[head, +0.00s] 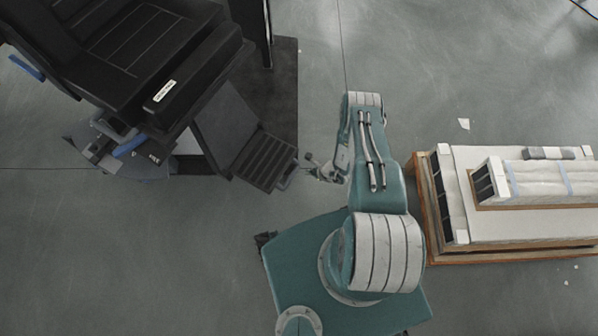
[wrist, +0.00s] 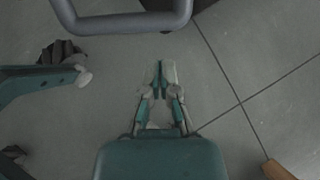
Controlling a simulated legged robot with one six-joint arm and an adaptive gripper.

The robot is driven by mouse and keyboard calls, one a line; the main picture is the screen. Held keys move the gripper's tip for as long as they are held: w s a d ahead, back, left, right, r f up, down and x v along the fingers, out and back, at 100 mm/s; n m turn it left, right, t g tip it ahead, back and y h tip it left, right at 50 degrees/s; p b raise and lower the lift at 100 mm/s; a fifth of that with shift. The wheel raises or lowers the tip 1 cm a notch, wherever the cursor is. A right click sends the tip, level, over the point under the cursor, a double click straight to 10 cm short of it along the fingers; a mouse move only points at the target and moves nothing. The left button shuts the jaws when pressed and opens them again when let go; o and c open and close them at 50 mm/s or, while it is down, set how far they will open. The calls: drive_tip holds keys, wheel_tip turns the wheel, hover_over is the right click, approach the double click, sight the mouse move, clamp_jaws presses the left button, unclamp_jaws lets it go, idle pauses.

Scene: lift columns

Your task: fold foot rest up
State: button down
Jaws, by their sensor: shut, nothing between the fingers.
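The black ribbed foot rest (head: 265,161) sticks out low in front of a black seat (head: 135,45), on a grey support panel (head: 224,122). A grey bar loop edges its outer end. My gripper (head: 312,168) is just right of that end in the head view, small and partly hidden by my arm. In the wrist view my gripper (wrist: 159,68) has its two fingers together with nothing between them. The grey bar of the foot rest (wrist: 125,22) crosses the top of that view, ahead of the fingertips. A gap shows between fingertips and bar in the picture; the height difference is unclear.
A wooden pallet (head: 430,235) with long white boxed parts (head: 540,180) stands right of my arm. A dark base plate (head: 285,90) lies behind the foot rest. Blue-handled parts (head: 130,145) sit under the seat. Bare grey floor is open in front of the foot rest.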

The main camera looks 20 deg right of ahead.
drive_tip(key=x, duration=0.8)
drive_tip(key=shift+w+d+r, duration=0.1)
